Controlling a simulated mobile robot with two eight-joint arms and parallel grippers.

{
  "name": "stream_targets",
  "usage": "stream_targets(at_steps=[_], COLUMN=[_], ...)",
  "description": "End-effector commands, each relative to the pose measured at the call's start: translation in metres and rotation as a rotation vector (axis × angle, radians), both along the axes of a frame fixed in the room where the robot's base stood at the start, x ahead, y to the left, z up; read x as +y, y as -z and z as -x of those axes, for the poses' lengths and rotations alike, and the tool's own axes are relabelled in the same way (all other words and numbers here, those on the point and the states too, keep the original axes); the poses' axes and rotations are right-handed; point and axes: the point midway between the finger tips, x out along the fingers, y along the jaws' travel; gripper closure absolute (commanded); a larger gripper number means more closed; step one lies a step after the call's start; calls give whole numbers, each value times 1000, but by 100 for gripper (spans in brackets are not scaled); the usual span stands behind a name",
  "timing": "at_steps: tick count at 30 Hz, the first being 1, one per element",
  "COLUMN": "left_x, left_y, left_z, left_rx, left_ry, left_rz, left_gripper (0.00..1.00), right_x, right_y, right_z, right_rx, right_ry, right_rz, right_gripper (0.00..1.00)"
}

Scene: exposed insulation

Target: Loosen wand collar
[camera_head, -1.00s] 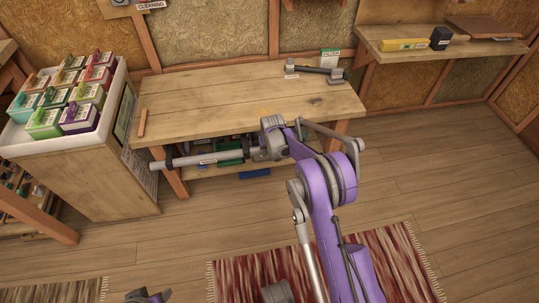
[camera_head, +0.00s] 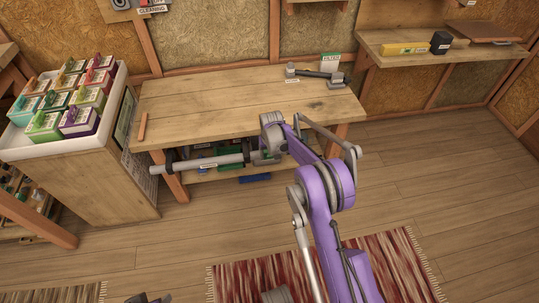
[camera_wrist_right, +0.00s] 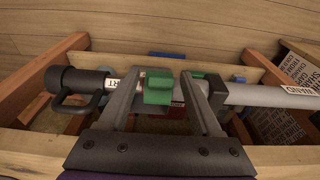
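The grey wand tube (camera_head: 205,161) lies level along the workbench's front edge. My right gripper (camera_head: 268,150) is at the tube's right part. Its fingers (camera_wrist_right: 162,85) are spread either side of the green block; any contact is unclear. My left gripper (camera_head: 150,299) barely shows at the bottom edge; its fingers are cut off.
The workbench top (camera_head: 220,100) is mostly clear, with a grey tool (camera_head: 320,72) at its back right. A white tray (camera_head: 50,143) of coloured boxes stands left. A wall shelf (camera_head: 450,50) is at right. A blue piece (camera_head: 255,178) lies low under the bench.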

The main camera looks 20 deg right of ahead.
Motion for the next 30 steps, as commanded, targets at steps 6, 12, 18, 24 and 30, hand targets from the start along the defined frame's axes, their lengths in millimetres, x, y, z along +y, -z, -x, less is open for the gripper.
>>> stream_targets(at_steps=[6,12,18,24,30], left_x=[0,0,0,0,0], left_y=[0,-5,-17,-25,-28], left_z=[0,1,2,3,3], left_rx=[0,-2,-5,-8,-9], left_ry=[0,0,0,0,0], left_rz=[0,0,0,0,0], left_gripper=[50,50,50,50,50], right_x=[0,0,2,3,4], right_y=[0,-18,-59,-93,-106], right_z=[0,3,9,14,17], right_rx=[-1,-1,-2,-1,-1], right_ry=[0,0,0,0,0], right_rz=[0,0,0,0,0], right_gripper=[35,35,35,35,35])
